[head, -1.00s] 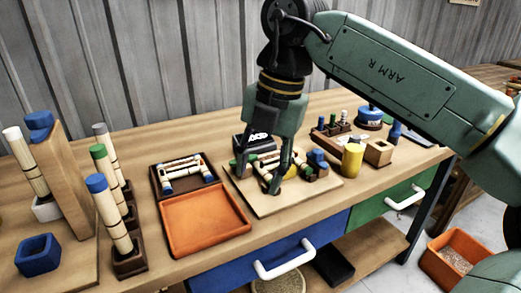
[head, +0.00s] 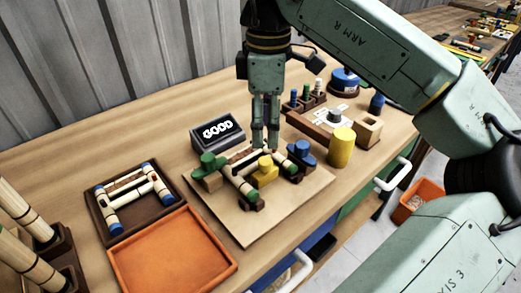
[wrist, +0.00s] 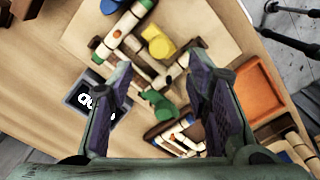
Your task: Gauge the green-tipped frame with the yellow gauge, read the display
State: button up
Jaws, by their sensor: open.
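The green-tipped rattan frame (head: 236,180) lies in the jig on a light wooden board (head: 250,230), among green and blue clamp pieces. A yellow gauge piece (head: 265,171) sits at the middle of the frame; it also shows in the wrist view (wrist: 160,43). Behind the frame, a dark display (head: 217,131) reads "GOOD"; it is partly hidden by a finger in the wrist view (wrist: 92,99). My gripper (head: 265,143) is open and empty, pointing down behind the yellow piece, above the back part of the frame. The fingers (wrist: 160,75) stand well apart.
A dark tray (head: 165,222) with a blue-tipped frame and an empty orange tray (head: 170,262) lie to the left. A yellow cylinder (head: 341,148), a wooden box (head: 368,132) and a peg rack (head: 302,102) stand to the right. Rattan poles (head: 30,215) stand far left.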

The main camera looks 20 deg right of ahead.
aim_at(266, 160)
notch_tip(266, 160, down, 8)
jog(key=shift+f+p, duration=0.1)
jog(key=shift+p, duration=0.55)
grip_shut()
dwell(0.5)
